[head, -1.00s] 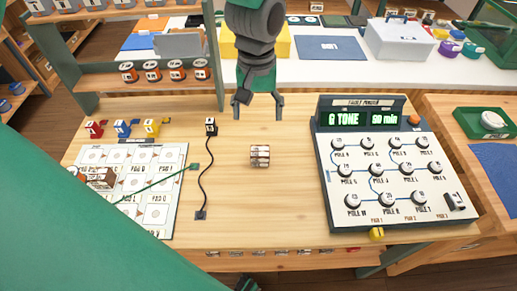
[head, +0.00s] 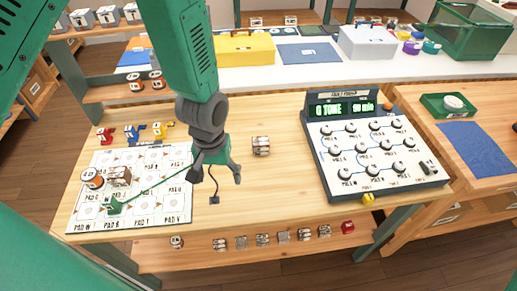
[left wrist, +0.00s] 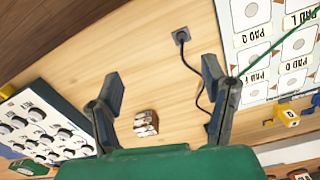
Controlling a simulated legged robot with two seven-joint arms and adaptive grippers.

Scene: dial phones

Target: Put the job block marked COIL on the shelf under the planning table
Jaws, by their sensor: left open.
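A small brown-and-white job block (head: 261,146) stands on the planning table (head: 285,190), near its middle. It also shows in the left wrist view (left wrist: 146,123), farther off than the fingertips. Another brown-and-white block (head: 118,176) sits on the pad board (head: 180,210). I cannot read the mark on either block. My left gripper (head: 216,178) is open and empty over the table, left of the middle block and apart from it. In the left wrist view its fingers (left wrist: 163,90) are spread wide. The shelf under the table (head: 190,258) holds several blocks. My right gripper is not in view.
A dial console (head: 370,155) fills the table's right part. A black cord with a plug (head: 214,199) lies near my left gripper. Red, blue and yellow pieces (head: 131,132) stand behind the pad board.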

